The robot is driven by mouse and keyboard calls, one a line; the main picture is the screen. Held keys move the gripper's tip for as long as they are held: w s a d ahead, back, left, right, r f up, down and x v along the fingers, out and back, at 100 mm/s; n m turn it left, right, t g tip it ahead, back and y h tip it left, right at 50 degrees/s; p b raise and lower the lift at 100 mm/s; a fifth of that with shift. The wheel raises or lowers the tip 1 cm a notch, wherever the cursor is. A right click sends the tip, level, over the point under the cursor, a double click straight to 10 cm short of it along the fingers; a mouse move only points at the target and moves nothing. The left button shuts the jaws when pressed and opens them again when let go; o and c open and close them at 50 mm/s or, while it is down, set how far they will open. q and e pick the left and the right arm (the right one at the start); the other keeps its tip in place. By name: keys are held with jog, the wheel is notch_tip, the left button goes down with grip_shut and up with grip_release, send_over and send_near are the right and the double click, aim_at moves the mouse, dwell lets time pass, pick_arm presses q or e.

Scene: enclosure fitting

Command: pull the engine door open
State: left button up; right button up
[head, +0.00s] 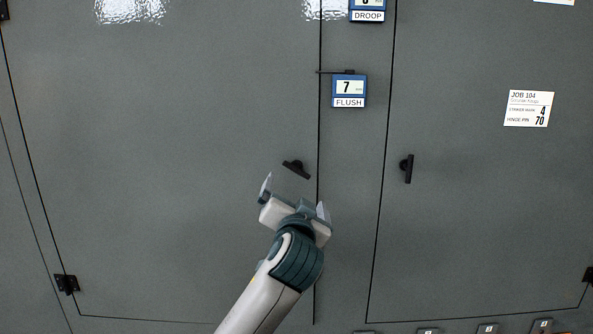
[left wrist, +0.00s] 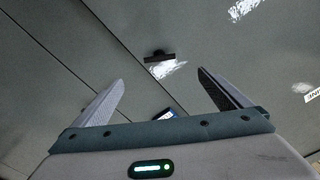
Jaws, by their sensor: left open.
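A large grey door panel (head: 160,160) fills the left of the head view, with a dark T-shaped handle (head: 296,169) near its right edge. The handle's bar is tilted, lower at the right. My left gripper (head: 295,197) is open and empty, just below this handle. In the left wrist view a dark handle (left wrist: 159,57) lies beyond the two open fingertips (left wrist: 160,78), apart from them. A second grey door (head: 460,220) at the right has an upright dark handle (head: 407,168). The doors look shut. My right gripper is out of view.
A narrow strip between the doors carries a blue gauge marked FLUSH (head: 349,91) and one marked DROOP (head: 367,10). A white JOB 104 card (head: 529,108) is on the right door. A hinge (head: 66,284) sits at lower left. Several small devices line the bottom right.

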aim_at(297, 172)
pick_arm(q)
jog(key=shift+w, duration=0.1)
jog(key=w+p, duration=0.5)
jog(key=w, duration=1)
jog(key=shift+w+p, duration=0.15)
jog(key=shift+p, duration=0.25)
jog(key=shift+w+d+p, duration=0.1)
jog(key=shift+w+p, duration=0.2)
jog(key=shift+w, duration=0.7)
jog(key=shift+f, duration=0.1)
jog(key=c, duration=1.5)
